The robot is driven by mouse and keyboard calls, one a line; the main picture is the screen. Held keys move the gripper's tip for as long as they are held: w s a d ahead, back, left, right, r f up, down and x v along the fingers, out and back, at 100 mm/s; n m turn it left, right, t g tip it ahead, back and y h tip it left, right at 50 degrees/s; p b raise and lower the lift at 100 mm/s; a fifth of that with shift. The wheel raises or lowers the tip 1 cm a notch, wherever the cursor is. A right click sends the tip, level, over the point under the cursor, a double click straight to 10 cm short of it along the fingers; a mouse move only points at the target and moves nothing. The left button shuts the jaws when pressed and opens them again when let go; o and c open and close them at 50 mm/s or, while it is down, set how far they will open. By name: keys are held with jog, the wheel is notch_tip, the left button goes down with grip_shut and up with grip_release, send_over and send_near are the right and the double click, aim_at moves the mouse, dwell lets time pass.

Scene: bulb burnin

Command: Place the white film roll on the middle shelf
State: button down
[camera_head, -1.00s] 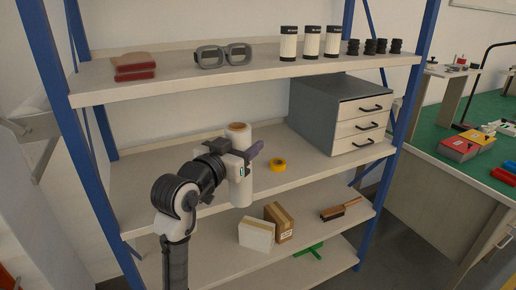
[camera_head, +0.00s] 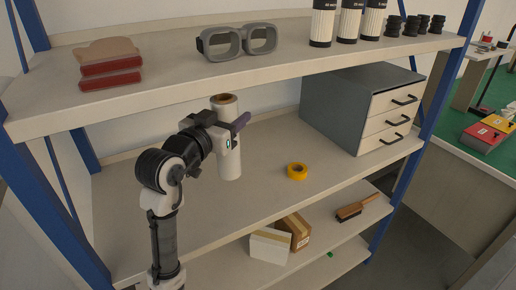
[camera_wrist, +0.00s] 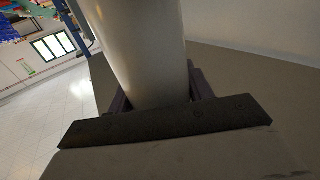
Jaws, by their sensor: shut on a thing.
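The white film roll (camera_head: 229,160) is upright in my gripper (camera_head: 236,130), at the left part of the middle shelf (camera_head: 262,186) in the head view. The gripper is shut around the upper part of the roll, and the roll's brown core end shows on top. In the wrist view the roll (camera_wrist: 140,45) stands between the fingers and fills the middle. The roll's lower end appears over the shelf surface, but I cannot tell whether it touches it.
A yellow tape roll (camera_head: 297,171) lies right of the film roll. A grey drawer unit (camera_head: 345,105) stands at the shelf's right. Goggles (camera_head: 238,41), red-brown items (camera_head: 108,68) and canisters (camera_head: 349,22) are on the upper shelf, close above. Boxes (camera_head: 270,246) and a brush (camera_head: 356,207) lie below.

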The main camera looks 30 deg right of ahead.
jog(key=shift+s+f+p, duration=0.1)
jog(key=shift+f+p, duration=0.55)
jog(key=shift+f, duration=4.05)
jog(key=c, duration=0.6)
grip_release()
jog(key=b+v, duration=0.4)
jog(key=v, duration=0.8)
